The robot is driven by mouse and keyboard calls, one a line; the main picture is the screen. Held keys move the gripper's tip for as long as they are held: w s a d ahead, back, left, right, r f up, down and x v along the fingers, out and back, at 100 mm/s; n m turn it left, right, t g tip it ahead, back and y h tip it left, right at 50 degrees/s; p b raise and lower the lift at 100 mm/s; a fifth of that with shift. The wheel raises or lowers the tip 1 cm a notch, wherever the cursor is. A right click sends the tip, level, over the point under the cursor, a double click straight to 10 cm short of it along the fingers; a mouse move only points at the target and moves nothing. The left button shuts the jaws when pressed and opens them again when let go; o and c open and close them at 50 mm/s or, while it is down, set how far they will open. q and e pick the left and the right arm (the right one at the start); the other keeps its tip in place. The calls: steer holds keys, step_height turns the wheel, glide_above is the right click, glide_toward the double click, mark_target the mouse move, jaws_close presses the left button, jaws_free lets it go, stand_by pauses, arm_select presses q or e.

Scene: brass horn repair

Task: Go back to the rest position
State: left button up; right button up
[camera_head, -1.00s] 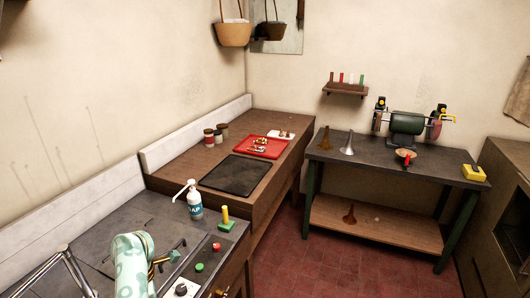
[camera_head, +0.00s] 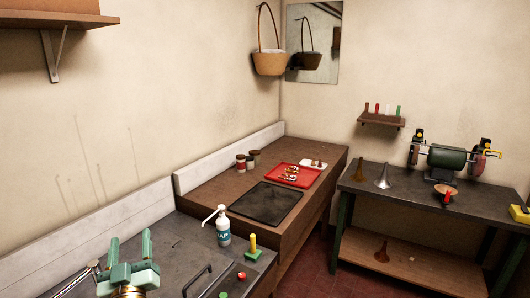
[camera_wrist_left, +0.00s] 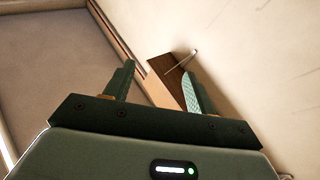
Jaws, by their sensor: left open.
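My left gripper (camera_head: 130,252) is at the lower left of the head view, above the dark counter (camera_head: 181,243). Its two green fingers point up and stand apart, with nothing between them. In the left wrist view the same gripper (camera_wrist_left: 155,88) is open and empty, facing the wall and a brown wooden shelf (camera_wrist_left: 172,75). My right gripper is not in either view.
A soap bottle (camera_head: 223,230) and a yellow-handled green tool (camera_head: 253,248) stand on the counter right of the gripper. Beyond are a black mat (camera_head: 265,203) and red tray (camera_head: 292,175). A wall shelf (camera_head: 50,18) is at the upper left. A grinder (camera_head: 445,160) stands on the far bench.

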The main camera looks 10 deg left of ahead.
arm_select(q)
steer(key=s+d+f+m+g+h, duration=0.5)
steer(key=d+f+m+h, duration=0.4)
steer(key=d+m+h, duration=0.45)
steer(key=s+a+f+m+g+y, duration=0.1)
steer(key=s+a+f+g+y, duration=0.3)
steer(key=s, duration=0.5)
steer(key=s+a+f+g+y, duration=0.3)
steer(key=s+f+g+y, duration=0.15)
steer(key=s, duration=0.35)
steer(key=s+d+f+g+h+b, duration=0.15)
steer(key=f+b, duration=0.35)
steer(key=f, duration=1.3)
steer(key=s+d+f+g+h+b, duration=0.1)
steer(key=s+d+f+h+b, duration=0.3)
steer(key=f, duration=1.5)
steer(key=s+a+f+n+g+b, duration=0.1)
steer(key=s+f+n+g+b, duration=0.2)
steer(key=s+f+b, duration=0.7)
steer(key=s+f, duration=0.8)
steer(key=f, duration=0.5)
steer(key=shift+s+f+y, duration=0.3)
steer(key=shift+f+y, duration=0.05)
steer(key=shift+f, duration=0.05)
